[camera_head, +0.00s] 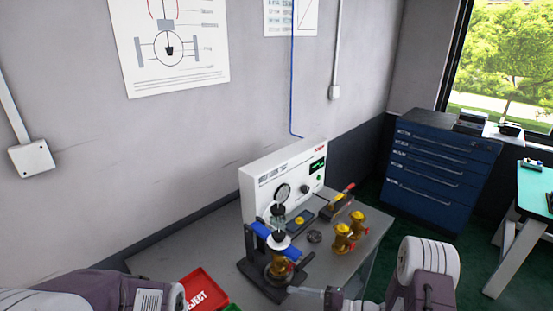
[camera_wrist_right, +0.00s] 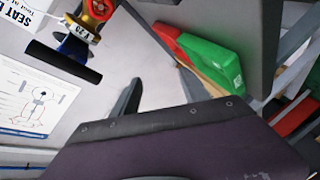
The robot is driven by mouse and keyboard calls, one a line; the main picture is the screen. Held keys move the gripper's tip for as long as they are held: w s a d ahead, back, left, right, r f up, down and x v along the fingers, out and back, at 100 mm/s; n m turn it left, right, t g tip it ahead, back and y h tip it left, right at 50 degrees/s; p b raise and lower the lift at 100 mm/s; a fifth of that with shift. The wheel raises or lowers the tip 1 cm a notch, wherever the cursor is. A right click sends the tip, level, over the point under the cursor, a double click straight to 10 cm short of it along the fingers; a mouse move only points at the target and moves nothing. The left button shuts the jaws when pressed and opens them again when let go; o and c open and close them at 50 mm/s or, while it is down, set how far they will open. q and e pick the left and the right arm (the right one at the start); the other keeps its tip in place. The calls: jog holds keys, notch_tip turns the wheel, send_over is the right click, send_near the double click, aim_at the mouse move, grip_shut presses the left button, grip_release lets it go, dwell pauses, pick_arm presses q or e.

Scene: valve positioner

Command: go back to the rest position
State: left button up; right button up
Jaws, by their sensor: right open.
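The valve positioner stand (camera_head: 268,262) is on the grey bench, with a blue-topped actuator (camera_head: 272,238) and a brass valve body (camera_head: 281,266) in it. Two more brass valves (camera_head: 350,230) stand to its right. My right gripper (camera_head: 308,291) is low at the bench's front, just right of the stand's base. It is open, and I see nothing between its fingers. In the right wrist view a dark finger (camera_wrist_right: 130,97) shows, with a valve part and labels at upper left. My left arm comes in at the lower left; its gripper is out of view.
A white test panel (camera_head: 285,180) with a gauge stands at the bench's back. A red REJECT tray (camera_head: 203,289) lies at the front left, with a green tray edge beside it. A blue drawer cabinet (camera_head: 435,170) and a green-topped table (camera_head: 537,187) are at right.

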jog(key=s+n+g+h, duration=0.7)
jog(key=s+n, duration=0.8)
jog(key=n, duration=0.6)
jog(key=d+r+n+t+h, duration=0.1)
jog(key=d+n+h, duration=0.3)
jog(key=n, duration=0.8)
jog(key=w+d+r+n+t+h, duration=0.1)
jog(key=d+r+n+h, duration=0.1)
jog(key=d+n, duration=0.5)
jog(key=shift+r+n+t+h, duration=0.15)
jog(key=shift+n+t+h, duration=0.5)
jog(key=shift+n, duration=2.65)
jog(key=shift+a+g+h, duration=0.1)
jog(key=shift+g+h, duration=0.15)
